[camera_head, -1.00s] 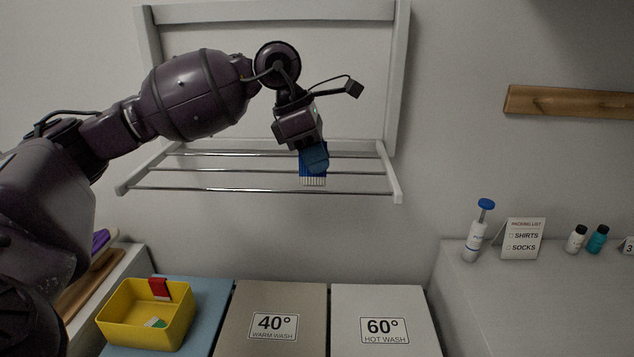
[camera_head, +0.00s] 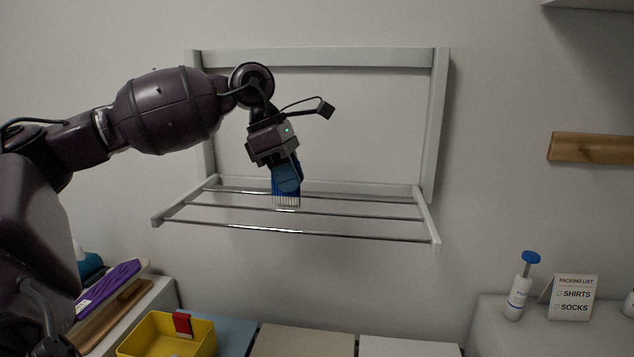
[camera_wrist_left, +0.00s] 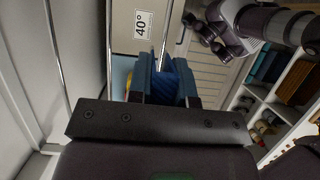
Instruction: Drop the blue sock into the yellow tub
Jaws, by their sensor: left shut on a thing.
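The blue sock (camera_head: 286,199) has a white ribbed end and hangs from my left gripper (camera_head: 287,178), which is shut on it. In the head view the sock is in front of the drying rack's bars, high above the lids. In the left wrist view the sock (camera_wrist_left: 166,72) shows between the fingers of the gripper (camera_wrist_left: 163,82). The yellow tub (camera_head: 140,342) stands at the lower left, cut off by the bottom edge. The gripper is above and to the right of the tub.
A wall-mounted drying rack (camera_head: 427,213) with metal bars is folded out behind the gripper. A purple item (camera_head: 110,284) lies on the left ledge.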

